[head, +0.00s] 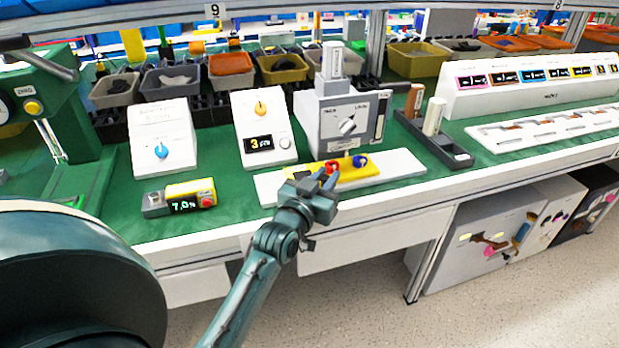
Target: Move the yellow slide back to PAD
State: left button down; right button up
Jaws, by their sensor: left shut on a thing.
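The yellow slide (345,174) lies on a long white base plate (407,164) at the front of the green bench. A red part and a blue round part (360,160) sit on top of the slide. My left gripper (326,180) reaches in from below and is shut at the slide's left part, by the red piece. The jaws hide the exact contact and part of the slide. A grey unit with a rotary switch (347,126) stands right behind the slide. I cannot read a PAD label. My right gripper is not in view.
A white box with an orange knob and a display reading 3 (262,128) and a blue-knob box (162,140) stand to the left. A yellow meter (190,195) lies front left. A dark tray with cylinders (437,138) stands right of the grey unit. Bins (231,68) line the back.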

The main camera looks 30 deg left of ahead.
pick_arm(q)
jog(key=shift+w+d, duration=0.15)
jog(key=shift+w, duration=0.05)
jog(key=c, duration=1.3)
grip_release()
jog(key=shift+c, duration=0.2)
jog(key=shift+s, duration=0.1)
jog(key=s+d, duration=0.1)
jog(key=s, duration=1.2)
jog(key=shift+p, duration=0.35)
